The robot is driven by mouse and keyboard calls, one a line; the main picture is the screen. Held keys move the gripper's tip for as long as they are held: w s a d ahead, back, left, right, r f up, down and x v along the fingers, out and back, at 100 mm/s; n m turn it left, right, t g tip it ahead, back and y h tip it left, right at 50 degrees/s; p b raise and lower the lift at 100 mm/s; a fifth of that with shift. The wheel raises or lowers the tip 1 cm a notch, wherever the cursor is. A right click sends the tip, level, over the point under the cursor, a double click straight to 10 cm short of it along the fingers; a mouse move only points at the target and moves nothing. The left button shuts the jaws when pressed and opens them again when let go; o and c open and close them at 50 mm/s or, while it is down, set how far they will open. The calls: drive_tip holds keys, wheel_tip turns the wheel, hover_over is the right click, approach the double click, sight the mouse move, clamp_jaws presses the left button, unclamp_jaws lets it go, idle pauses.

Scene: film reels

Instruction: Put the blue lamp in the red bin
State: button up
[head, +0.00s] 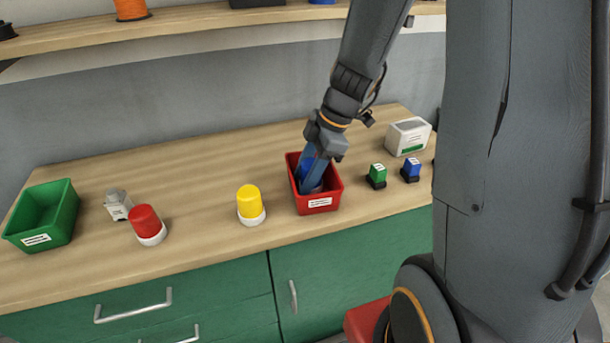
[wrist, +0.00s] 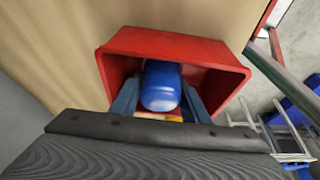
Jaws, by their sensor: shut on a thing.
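The red bin (head: 319,203) stands on the wooden counter, right of the middle in the head view. In the wrist view its red wall (wrist: 180,46) surrounds my fingers. My gripper (head: 311,184) reaches down into the bin. In the wrist view my gripper (wrist: 160,100) has a finger on each side of the blue lamp (wrist: 161,86) and is shut on it. The lamp is inside the bin's opening. Its lower end is mostly hidden, so I cannot tell whether it touches the bin floor. In the head view only a bit of blue shows beside the fingers.
A yellow lamp (head: 250,203) and a red lamp (head: 146,222) stand left of the bin. A green bin (head: 44,214) is at far left. Small green (head: 376,174) and blue (head: 411,169) items and a white box (head: 408,136) are to the right. A shelf (head: 180,27) runs above.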

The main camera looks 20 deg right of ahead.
drive_tip(key=shift+f, duration=0.15)
drive_tip(key=o, duration=1.1)
drive_tip(key=shift+r, duration=0.25)
drive_tip(key=b+v, duration=0.2)
drive_tip(key=v, duration=0.9)
drive_tip(key=shift+d+r, duration=0.25)
drive_tip(key=shift+r, duration=0.1)
